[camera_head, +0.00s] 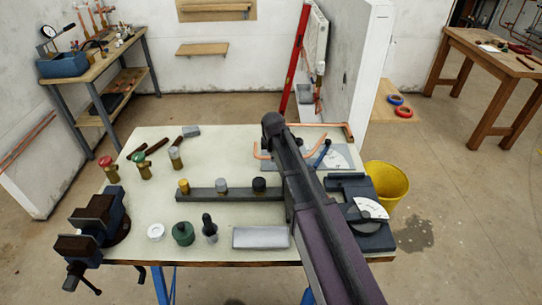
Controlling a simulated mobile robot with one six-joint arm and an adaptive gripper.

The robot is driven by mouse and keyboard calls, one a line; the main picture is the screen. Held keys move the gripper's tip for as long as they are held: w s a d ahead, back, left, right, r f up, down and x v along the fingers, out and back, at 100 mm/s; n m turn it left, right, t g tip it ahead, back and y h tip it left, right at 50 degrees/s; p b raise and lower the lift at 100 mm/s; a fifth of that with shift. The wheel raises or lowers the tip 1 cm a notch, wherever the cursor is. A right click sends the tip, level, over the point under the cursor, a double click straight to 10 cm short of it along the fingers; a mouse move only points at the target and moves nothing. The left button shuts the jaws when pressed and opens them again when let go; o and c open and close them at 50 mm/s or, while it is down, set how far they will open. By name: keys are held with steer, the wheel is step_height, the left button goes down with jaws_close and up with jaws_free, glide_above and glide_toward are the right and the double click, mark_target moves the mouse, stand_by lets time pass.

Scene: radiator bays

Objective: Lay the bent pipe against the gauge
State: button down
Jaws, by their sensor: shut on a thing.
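My dark arm reaches from the lower right to the far side of the bench. My gripper (276,148) is at its far end, with the fingers mostly hidden behind my own links. It is shut on the copper bent pipe (261,154), which shows on both sides of the arm. The pipe is over or on the grey gauge plate with a white dial face (337,159); I cannot tell whether they touch. A dark blue pin or lever (322,153) stands at the plate, right of the arm.
A vise (95,228) is at the bench's left, and a dark rail with several fittings (215,194) in the middle. Another copper pipe (325,125) lies along the far edge. A second dial tool (370,210) is right of my arm, near a yellow bucket (388,186).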

steer(key=shift+f+b, duration=1.4)
stand_by(1.1)
steer(key=c, duration=0.6)
jaws_free()
steer(key=shift+o, duration=0.2)
steer(key=shift+r, duration=0.1)
step_height(320, 180, up, 10)
steer(key=p, duration=0.9)
steer(key=shift+f+p, duration=0.2)
steer(key=shift+p, duration=0.2)
